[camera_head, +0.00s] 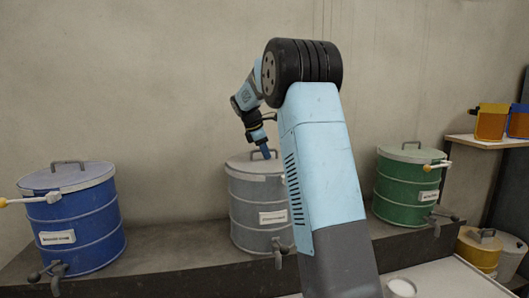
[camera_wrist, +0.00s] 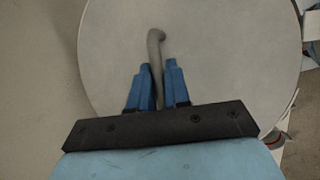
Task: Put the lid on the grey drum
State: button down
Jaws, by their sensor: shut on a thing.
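The grey drum (camera_head: 259,212) stands on the dark bench between the blue and green drums. A round grey lid (camera_head: 243,163) sits at its top; in this view I cannot tell whether it is fully seated. My gripper (camera_head: 264,151) is above the lid, at its handle. In the wrist view my gripper (camera_wrist: 160,80) has its two blue fingers shut on the bent handle (camera_wrist: 155,45) of the lid (camera_wrist: 215,60), which fills most of the view. My arm hides the right side of the grey drum.
A blue drum (camera_head: 82,235) with its lid on stands left, and a green drum (camera_head: 404,190) with its lid on stands right. A small yellow drum (camera_head: 478,250) is at the lower right. A white cup (camera_head: 401,287) stands in front.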

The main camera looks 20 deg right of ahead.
jog(key=c, duration=1)
grip_release()
jog(key=shift+f, duration=0.1)
jog(key=shift+a, duration=0.1)
jog(key=v, duration=1.2)
jog(key=s+a+r+m+t+y, duration=0.1)
jog(key=s+a+r+m, duration=0.25)
jog(key=s, duration=0.75)
jog(key=s+a+f+m+t+y, duration=0.1)
jog(key=s+a+f+m, duration=0.2)
jog(key=s, duration=0.8)
jog(key=s+a+f+m+t+y, duration=0.1)
jog(key=s+a+f+m, duration=0.2)
jog(key=s+f, duration=0.4)
jog(key=s+a+f+m+t+y, duration=0.1)
jog(key=s+a+f+m, duration=0.2)
jog(key=s, duration=1.2)
notch_tip(320, 180, down, 2)
jog(key=m, duration=0.2)
jog(key=shift+m+y, duration=0.35)
jog(key=shift+y, duration=0.05)
